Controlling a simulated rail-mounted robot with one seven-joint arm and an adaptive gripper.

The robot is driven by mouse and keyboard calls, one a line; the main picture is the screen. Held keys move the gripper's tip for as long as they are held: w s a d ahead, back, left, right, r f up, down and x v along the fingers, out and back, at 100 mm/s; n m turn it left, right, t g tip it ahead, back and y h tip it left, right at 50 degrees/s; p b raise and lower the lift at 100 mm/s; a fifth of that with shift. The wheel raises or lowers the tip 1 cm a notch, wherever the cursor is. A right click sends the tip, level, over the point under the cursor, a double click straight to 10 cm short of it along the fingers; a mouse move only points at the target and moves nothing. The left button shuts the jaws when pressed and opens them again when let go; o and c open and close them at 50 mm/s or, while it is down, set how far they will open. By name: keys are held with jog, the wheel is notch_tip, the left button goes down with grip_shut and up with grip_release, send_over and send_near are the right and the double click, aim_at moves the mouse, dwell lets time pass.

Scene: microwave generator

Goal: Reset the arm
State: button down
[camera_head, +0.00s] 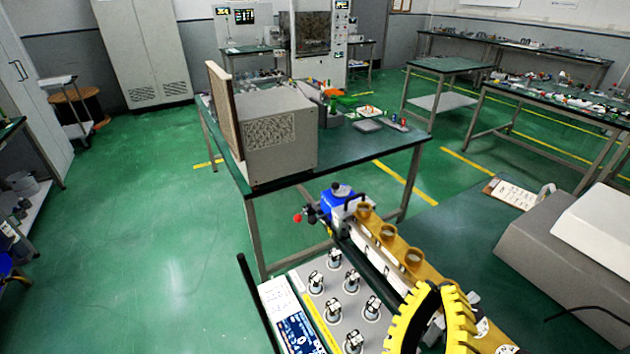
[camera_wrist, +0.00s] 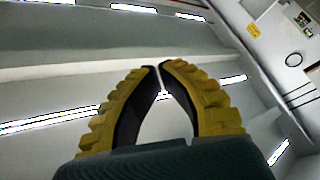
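My gripper (camera_head: 441,288) shows at the bottom right of the head view, with yellow ribbed fingers pointing upward. In the wrist view my gripper (camera_wrist: 158,68) has its two curved fingers brought together at the tips, with an empty space between their lower parts. Nothing is held. Behind it in the wrist view is the ceiling with long bright lights, so the gripper faces up.
A grey microwave-like box (camera_head: 282,135) with its door open stands on a green-topped table (camera_head: 370,150) ahead. Close by is a panel with several metal fittings (camera_head: 333,310) and a brown rail with rings (camera_head: 389,233). A grey machine (camera_head: 560,255) stands right. Floor (camera_head: 150,230) at left is clear.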

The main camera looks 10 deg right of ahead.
jog(key=w+a+r+m+t+y, duration=0.2)
jog(key=a+r+t+y, duration=0.4)
jog(key=r, duration=0.5)
jog(key=w+a+f+n+g+y, duration=0.1)
jog(key=a+y, duration=0.4)
jog(key=y, duration=0.2)
notch_tip(320, 180, up, 38)
jog(key=p, duration=3.9)
notch_tip(320, 180, down, 35)
jog(key=b, duration=3.5)
